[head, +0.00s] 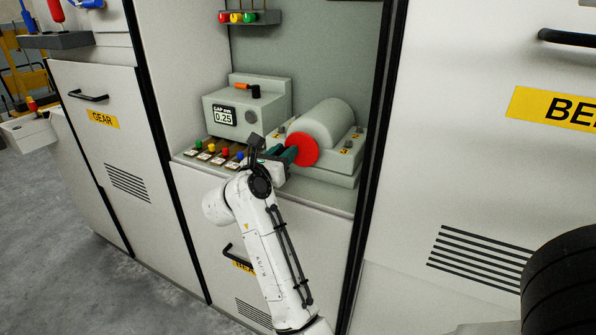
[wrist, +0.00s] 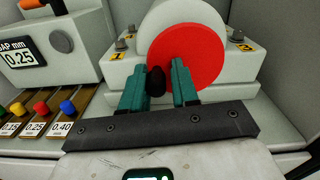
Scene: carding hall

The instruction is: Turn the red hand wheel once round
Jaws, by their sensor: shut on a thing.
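The red hand wheel (head: 303,149) is a flat red disc on the front of a grey rounded machine in the open cabinet bay. In the wrist view the red wheel (wrist: 200,55) fills the upper middle, with a black knob (wrist: 156,80) standing out at its lower left. My gripper (head: 287,157) reaches in from the front left. In the wrist view its green fingers (wrist: 166,84) are either side of the black knob and shut on it. The fingers hide part of the wheel's lower edge.
Left of the wheel is a grey gauge box (head: 246,112) reading 0.25. A rack of labelled gauges with coloured knobs (wrist: 40,108) lies below it. Numbered bolts (wrist: 121,45) flank the wheel. A shelf (head: 249,17) with coloured knobs hangs above. Cabinet walls bound the bay.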

